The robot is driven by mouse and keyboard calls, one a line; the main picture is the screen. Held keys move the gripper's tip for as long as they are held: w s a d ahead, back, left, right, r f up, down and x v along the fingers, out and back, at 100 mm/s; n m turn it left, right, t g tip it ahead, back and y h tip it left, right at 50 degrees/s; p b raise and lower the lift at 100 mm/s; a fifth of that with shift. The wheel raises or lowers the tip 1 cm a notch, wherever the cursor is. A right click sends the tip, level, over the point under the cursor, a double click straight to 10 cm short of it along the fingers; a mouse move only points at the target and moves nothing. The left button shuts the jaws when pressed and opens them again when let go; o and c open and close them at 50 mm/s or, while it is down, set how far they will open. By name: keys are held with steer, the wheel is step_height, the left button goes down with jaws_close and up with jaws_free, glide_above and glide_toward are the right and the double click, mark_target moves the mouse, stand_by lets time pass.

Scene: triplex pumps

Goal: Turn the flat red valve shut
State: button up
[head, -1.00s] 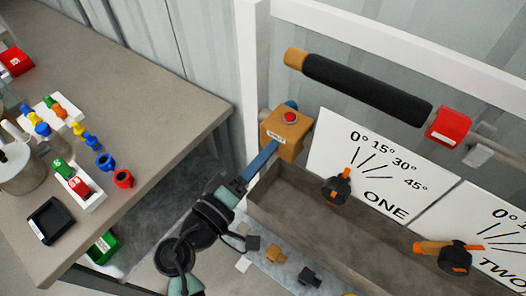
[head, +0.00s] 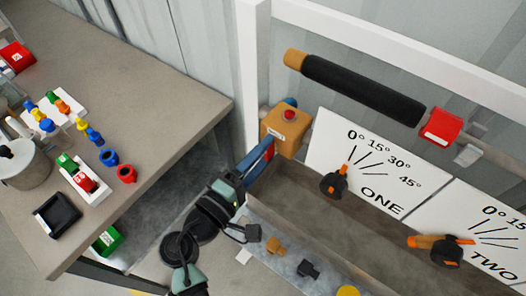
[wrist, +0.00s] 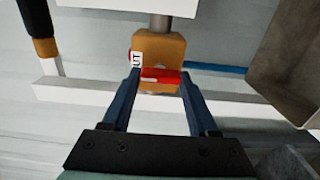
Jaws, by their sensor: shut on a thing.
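The flat red valve (wrist: 160,76) is a thin red handle on the face of an orange valve block (wrist: 160,50) in the wrist view. My gripper (wrist: 159,77) has its two blue fingers on either side of the red handle, shut on its ends. A white label partly reading "UT" sits left of the handle. In the head view, my gripper (head: 266,150) reaches the lower left side of the orange block (head: 285,130), and a bit of red shows at the fingertips. The fingers hide most of the handle there.
A round red button (head: 289,115) is on top of the block. A grey trough (head: 330,225) and white dial boards ONE (head: 375,195) and TWO lie right. A black-sleeved bar (head: 362,88) runs above. The table (head: 110,90) with small parts is left.

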steer(key=o, duration=1.4)
steer(key=b+v, duration=0.2)
steer(key=v, duration=1.1)
